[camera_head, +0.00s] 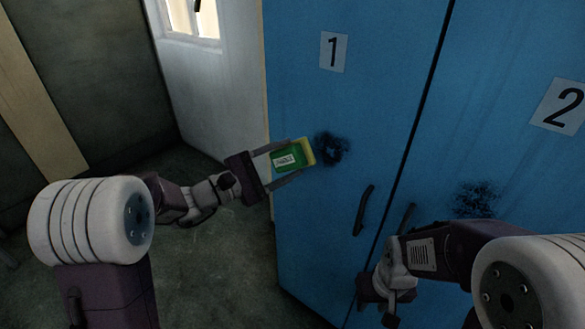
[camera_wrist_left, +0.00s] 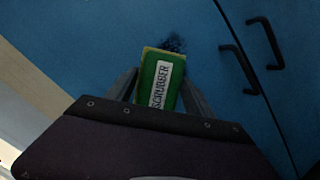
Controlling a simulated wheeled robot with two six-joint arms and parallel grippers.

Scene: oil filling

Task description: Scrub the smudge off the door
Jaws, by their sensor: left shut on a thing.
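My left gripper (camera_head: 290,160) is shut on a green and yellow scrubber (camera_head: 287,159), held at the left blue door (camera_head: 300,100), marked 1. The scrubber also shows in the left wrist view (camera_wrist_left: 160,82), with its label facing the camera. A dark smudge (camera_head: 331,148) on door 1 lies just right of the scrubber's yellow end; I cannot tell if they touch. In the left wrist view the smudge (camera_wrist_left: 174,44) is beyond the scrubber's far end, partly hidden. A second dark smudge (camera_head: 479,198) is on door 2 (camera_head: 500,60). My right gripper (camera_head: 388,315) is low before the doors, its fingers unclear.
Two dark door handles, a left one (camera_head: 363,210) and a right one (camera_head: 403,224), stick out beside the door gap below the smudges. A white door with a window (camera_head: 205,75) stands to the left. The dark floor (camera_head: 225,270) at lower left is clear.

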